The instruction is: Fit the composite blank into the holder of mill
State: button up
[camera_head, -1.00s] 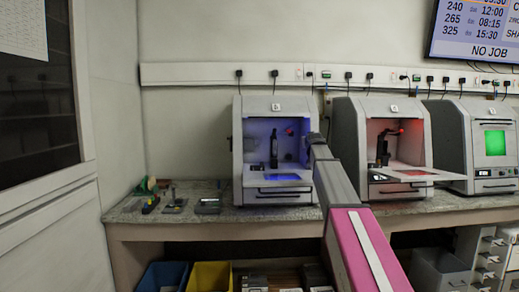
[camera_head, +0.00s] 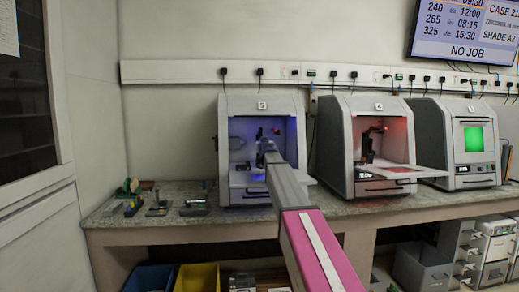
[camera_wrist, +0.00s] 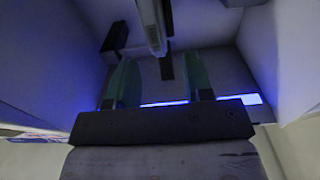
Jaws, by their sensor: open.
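The blue-lit mill (camera_head: 227,125) stands open on the bench, and my arm reaches into its opening. My gripper (camera_wrist: 160,75) is inside a blue-lit chamber in the wrist view. Its two green fingers are apart, with nothing held between them. A pale grey upright part (camera_wrist: 152,28) and a dark block (camera_wrist: 115,38) are beyond the fingertips; whether either is the holder, I cannot tell. I cannot make out a composite blank in either view. In the head view my arm covers much of the chamber and the gripper's fingers are not clear.
A red-lit mill (camera_head: 337,135) with its front flap lowered stands to the right. A closed mill with a green window (camera_head: 474,139) is beyond it. Small tools lie on the bench (camera_head: 105,213) at left. Chamber walls (camera_wrist: 285,50) flank my gripper closely.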

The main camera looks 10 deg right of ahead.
jog(key=w, duration=0.6)
grip_shut()
